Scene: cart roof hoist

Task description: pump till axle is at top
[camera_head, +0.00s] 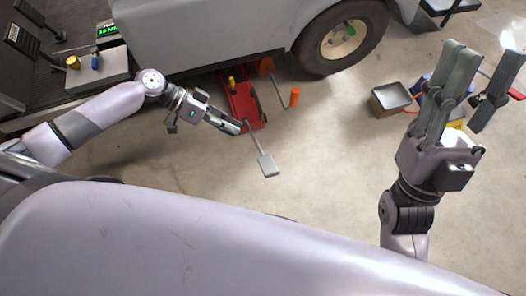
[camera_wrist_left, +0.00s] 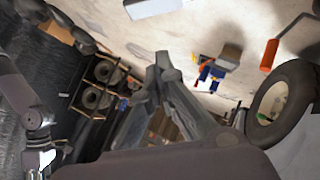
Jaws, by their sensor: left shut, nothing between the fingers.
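A red floor jack (camera_head: 242,101) stands partly under the side of the grey vehicle (camera_head: 200,38), left of its wheel (camera_head: 341,40). A thin lever with a flat grey pedal (camera_head: 268,165) reaches out from the jack toward me. A rod with an orange grip (camera_head: 294,97) stands just right of the jack. My left gripper (camera_head: 236,127) is shut and empty, close by the jack's near end; I cannot tell whether it touches. Its closed fingers show in the left wrist view (camera_wrist_left: 164,58). My right gripper (camera_head: 482,75) is open and empty at the right. The axle is hidden.
A grey metal tray (camera_head: 390,99) and several coloured items lie on the floor at the right. A bench (camera_head: 97,70) with a green-lit display stands at the left. The floor around the pedal is clear.

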